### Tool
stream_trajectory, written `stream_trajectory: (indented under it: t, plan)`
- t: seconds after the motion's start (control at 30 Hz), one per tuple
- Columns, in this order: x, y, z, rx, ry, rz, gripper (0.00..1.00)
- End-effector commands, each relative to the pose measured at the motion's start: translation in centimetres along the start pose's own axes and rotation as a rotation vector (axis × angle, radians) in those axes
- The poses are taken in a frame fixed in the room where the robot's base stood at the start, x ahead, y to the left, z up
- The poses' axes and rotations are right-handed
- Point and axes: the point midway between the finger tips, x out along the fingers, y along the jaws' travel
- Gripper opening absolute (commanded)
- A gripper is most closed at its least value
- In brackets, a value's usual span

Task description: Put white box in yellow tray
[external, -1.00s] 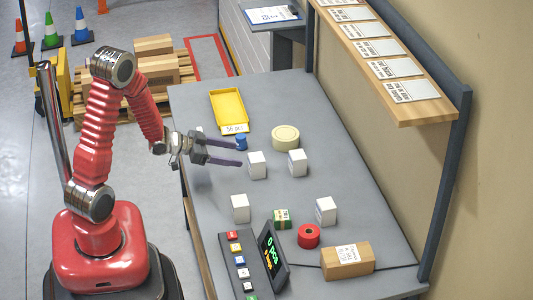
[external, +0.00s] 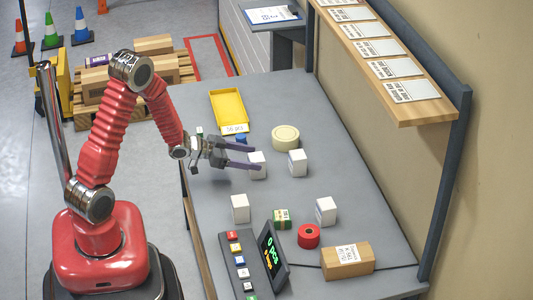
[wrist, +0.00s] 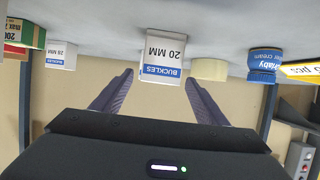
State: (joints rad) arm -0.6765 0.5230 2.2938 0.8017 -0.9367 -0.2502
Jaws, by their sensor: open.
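My gripper (external: 256,158) is open and empty, its two purple fingers reaching the nearest white box (external: 259,174) on the grey table. In the wrist view, which looks upside down, this white box (wrist: 162,50) reads "BUCKLES 20 MM" and appears between and just beyond the open fingers (wrist: 158,82). I cannot tell whether they touch it. The yellow tray (external: 228,105) lies farther back on the table, looks empty and has a white label on its near end. Its yellow edge (wrist: 303,70) shows at the right of the wrist view.
Other white boxes stand at right (external: 297,163), nearer left (external: 240,208) and nearer right (external: 326,210). A blue jar (external: 241,140) is partly hidden behind my gripper. A cream roll (external: 285,137), a red roll (external: 308,236), a green-labelled item (external: 282,219) and a cardboard box (external: 347,260) are also on the table.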

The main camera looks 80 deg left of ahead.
Motion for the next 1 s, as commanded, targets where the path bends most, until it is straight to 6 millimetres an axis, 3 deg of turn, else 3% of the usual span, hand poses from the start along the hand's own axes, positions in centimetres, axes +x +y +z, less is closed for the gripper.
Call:
stream_trajectory:
  t: [0.13,0.57,1.0]
  plan:
    - [1.4,0.0,0.0,0.0,0.0,0.0,0.67]
    - [1.9,0.0,0.0,-0.001,0.0,0.0,0.67]
    - [6.6,0.0,-0.1,0.0,0.0,-0.001,0.67]
